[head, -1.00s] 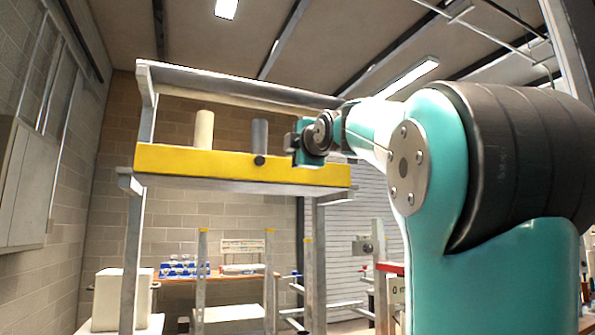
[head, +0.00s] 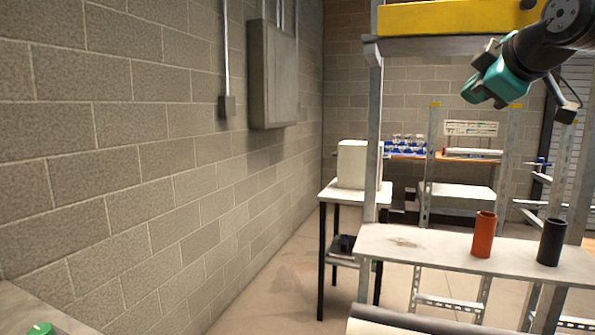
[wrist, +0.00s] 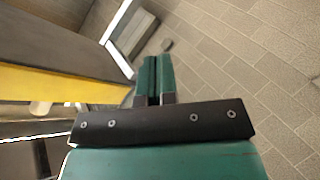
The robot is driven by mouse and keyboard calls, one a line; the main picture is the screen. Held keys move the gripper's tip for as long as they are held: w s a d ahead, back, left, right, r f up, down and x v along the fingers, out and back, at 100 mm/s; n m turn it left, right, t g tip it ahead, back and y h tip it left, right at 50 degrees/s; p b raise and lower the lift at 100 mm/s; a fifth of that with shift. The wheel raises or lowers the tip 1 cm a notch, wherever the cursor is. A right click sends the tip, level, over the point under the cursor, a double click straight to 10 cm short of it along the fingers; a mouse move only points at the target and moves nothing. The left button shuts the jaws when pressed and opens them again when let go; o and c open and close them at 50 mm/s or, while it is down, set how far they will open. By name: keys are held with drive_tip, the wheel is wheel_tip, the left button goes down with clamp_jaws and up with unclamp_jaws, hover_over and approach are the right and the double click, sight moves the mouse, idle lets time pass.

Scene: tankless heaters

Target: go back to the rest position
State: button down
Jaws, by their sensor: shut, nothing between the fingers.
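My gripper (head: 483,84) is at the upper right of the head view, a teal block at the end of my dark wrist, in front of the yellow beam's rack. In the wrist view my gripper (wrist: 154,72) shows its two teal fingers side by side, closed together with nothing between them. The fingers point away from the camera, with the yellow beam (wrist: 50,88) to their left and a block wall (wrist: 250,70) to their right. The yellow beam also shows in the head view (head: 450,17), above and left of the gripper.
An orange cylinder (head: 484,234) and a black cylinder (head: 551,242) stand on a pale shelf (head: 420,246) below the gripper. A white box (head: 352,164) stands on a small table behind. A grey cabinet (head: 273,75) hangs on the left wall. Floor (head: 270,285) is clear between wall and rack.

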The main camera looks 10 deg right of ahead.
drive_tip(key=s+a+f+g+y, duration=0.2)
drive_tip(key=a+f+g+y, duration=0.15)
drive_tip(key=a+f, duration=0.7)
drive_tip(key=s+a+f+m+g+y+p, duration=0.1)
drive_tip(key=s+a+f+g, duration=0.4)
drive_tip(key=s, duration=0.5)
drive_tip(key=s+a+f+m+g+y+p, duration=0.1)
drive_tip(key=s+a+f+g, duration=0.3)
drive_tip(key=s+a+f, duration=0.6)
drive_tip(key=shift+f+m+g, duration=0.3)
drive_tip(key=shift+f+g, duration=0.05)
drive_tip(key=shift+f, duration=0.5)
